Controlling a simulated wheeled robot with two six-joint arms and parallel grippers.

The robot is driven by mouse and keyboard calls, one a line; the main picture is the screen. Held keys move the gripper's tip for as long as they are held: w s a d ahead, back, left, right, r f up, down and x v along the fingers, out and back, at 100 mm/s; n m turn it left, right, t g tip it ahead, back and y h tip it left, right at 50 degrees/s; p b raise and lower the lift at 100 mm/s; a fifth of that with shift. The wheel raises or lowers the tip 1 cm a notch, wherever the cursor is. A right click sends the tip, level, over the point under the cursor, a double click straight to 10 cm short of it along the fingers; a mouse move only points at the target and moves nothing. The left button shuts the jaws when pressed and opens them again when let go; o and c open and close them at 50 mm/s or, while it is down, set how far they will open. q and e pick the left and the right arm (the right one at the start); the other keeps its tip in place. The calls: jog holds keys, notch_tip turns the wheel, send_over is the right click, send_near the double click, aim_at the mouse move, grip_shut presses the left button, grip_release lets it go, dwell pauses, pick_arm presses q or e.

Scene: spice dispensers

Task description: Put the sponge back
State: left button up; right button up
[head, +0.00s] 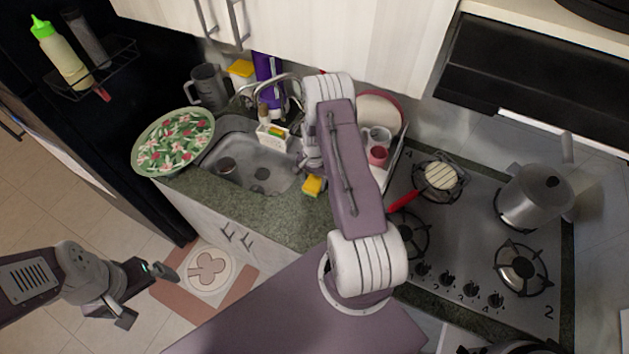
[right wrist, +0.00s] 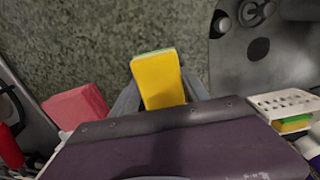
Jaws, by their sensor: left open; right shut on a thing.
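A yellow sponge with a green layer (right wrist: 158,80) sits between the fingers of my right gripper (right wrist: 160,92), which is shut on it. In the head view the sponge (head: 312,186) shows over the green counter between the sink and the dish rack; I cannot tell whether it touches the counter. A white caddy (head: 266,140) stands at the sink's back edge with a green and yellow sponge-like piece in it. The caddy (right wrist: 285,101) also shows at the right of the right wrist view. My left gripper (head: 146,294) is open and empty, low over the floor at the left.
The sink (head: 245,176) lies left of the held sponge. A dish rack (head: 392,172) with cups and plates stands to its right, then the stove (head: 460,235) with a red-handled pan and a pot. A patterned plate (head: 172,142) is at the counter's left end.

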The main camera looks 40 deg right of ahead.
jog(key=shift+f, duration=0.15)
jog(key=o, duration=1.4)
